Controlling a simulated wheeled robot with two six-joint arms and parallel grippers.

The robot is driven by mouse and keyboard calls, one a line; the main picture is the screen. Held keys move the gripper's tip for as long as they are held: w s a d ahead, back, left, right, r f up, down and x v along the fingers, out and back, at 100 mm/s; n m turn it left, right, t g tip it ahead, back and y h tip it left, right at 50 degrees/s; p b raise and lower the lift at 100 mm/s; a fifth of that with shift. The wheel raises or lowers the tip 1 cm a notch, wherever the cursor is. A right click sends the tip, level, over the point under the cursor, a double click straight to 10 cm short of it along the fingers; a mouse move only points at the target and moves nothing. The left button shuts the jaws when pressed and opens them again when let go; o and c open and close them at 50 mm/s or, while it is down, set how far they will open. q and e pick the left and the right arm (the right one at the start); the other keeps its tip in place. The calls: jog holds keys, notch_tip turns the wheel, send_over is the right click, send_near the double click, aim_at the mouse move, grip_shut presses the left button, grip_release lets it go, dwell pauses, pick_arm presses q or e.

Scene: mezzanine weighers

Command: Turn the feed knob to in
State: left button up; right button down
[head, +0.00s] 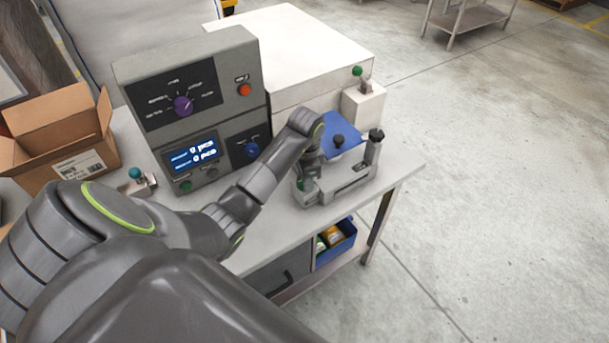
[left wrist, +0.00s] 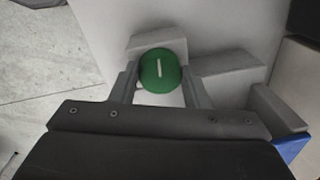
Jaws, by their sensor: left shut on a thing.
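A round green knob (left wrist: 161,71) with a white pointer line sits between the two fingers of my left gripper (left wrist: 160,82) in the left wrist view. The fingers are shut on its sides, and the line runs straight up and down there. In the head view my left gripper (head: 309,176) points down at the left end of the small grey device (head: 345,185) on the bench, and only a bit of the green knob (head: 300,186) shows beside it. No feed or in lettering can be read. My right gripper is not in view.
A grey control box (head: 190,65) with a purple knob (head: 183,105), an orange knob (head: 245,90), a blue knob (head: 251,151) and a lit display (head: 194,155) stands behind my arm. A cardboard box (head: 60,125) stands left.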

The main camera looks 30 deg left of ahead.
pick_arm(q)
jog(key=shift+r, duration=0.1)
dwell(0.3)
jog(key=o, duration=1)
